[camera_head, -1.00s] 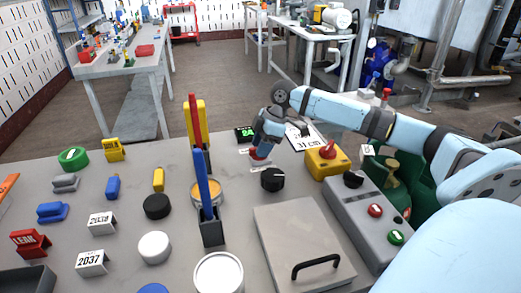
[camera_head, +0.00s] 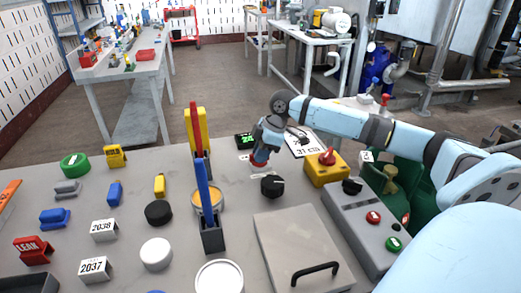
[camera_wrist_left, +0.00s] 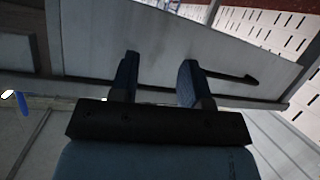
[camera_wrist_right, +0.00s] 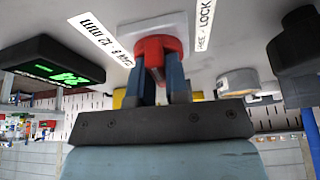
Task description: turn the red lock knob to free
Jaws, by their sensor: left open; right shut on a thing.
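The red lock knob (camera_wrist_right: 158,46) shows in the right wrist view on the grey surface, beside a white label reading FREE and LOCK (camera_wrist_right: 205,22). My right gripper (camera_wrist_right: 160,85) has its two blue fingers on either side of the knob, shut on it. In the head view the red knob (camera_head: 259,161) is a small red patch under my right gripper (camera_head: 262,155), which hides most of it. My left gripper (camera_wrist_left: 157,80) is open and empty in the left wrist view, and it does not show in the head view.
A green-lit display (camera_head: 246,141) stands just behind the knob. A black knob (camera_head: 272,186) is close in front, and a yellow box with a red knob (camera_head: 327,168) is to the right. Blue (camera_head: 208,200) and red upright bars stand to the left. A lid with a handle (camera_head: 300,240) lies in front.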

